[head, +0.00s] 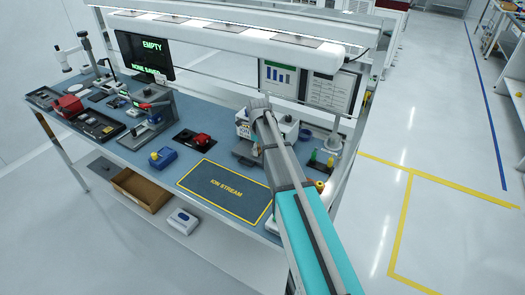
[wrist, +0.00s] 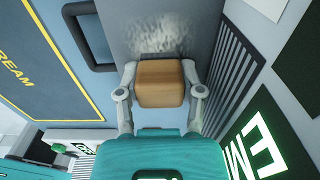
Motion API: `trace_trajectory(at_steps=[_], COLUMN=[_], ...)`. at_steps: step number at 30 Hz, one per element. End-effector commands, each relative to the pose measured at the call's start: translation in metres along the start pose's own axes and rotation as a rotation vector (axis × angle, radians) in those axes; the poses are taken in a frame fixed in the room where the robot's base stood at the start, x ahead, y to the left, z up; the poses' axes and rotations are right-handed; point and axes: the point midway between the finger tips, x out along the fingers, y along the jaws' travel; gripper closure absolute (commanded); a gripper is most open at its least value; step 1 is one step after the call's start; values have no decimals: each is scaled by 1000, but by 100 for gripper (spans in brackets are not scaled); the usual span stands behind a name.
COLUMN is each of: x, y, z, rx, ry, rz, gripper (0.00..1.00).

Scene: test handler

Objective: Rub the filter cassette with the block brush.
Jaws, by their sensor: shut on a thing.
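My gripper (wrist: 160,82) is shut on a wooden block, the block brush (wrist: 160,77), with one finger on each side of it. The brush's underside and bristles are hidden. Just beyond the block in the wrist view is a grey panel (wrist: 122,28) with a pale, speckled, dust-like patch; it looks like the filter cassette. I cannot tell whether the brush touches it.
The mat marked ION STREAM (head: 225,191) lies left of my arm and is bare. A white ION box (head: 243,129) stands by my arm's end. A screen reading EMPTY (head: 148,55) stands at the back left.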

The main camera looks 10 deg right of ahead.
Motion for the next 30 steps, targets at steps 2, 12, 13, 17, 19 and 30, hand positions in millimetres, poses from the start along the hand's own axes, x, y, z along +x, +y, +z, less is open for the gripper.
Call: trace_trajectory(at_steps=[2,12,13,17,19,30], x=[0,0,0,0,0,2], y=[0,0,0,0,0,-1], z=[3,4,4,7,10,33], rx=[0,0,0,0,0,-1], ry=[0,0,0,0,0,0], rz=[0,0,0,0,0,0], gripper=[89,89,89,89,89,89])
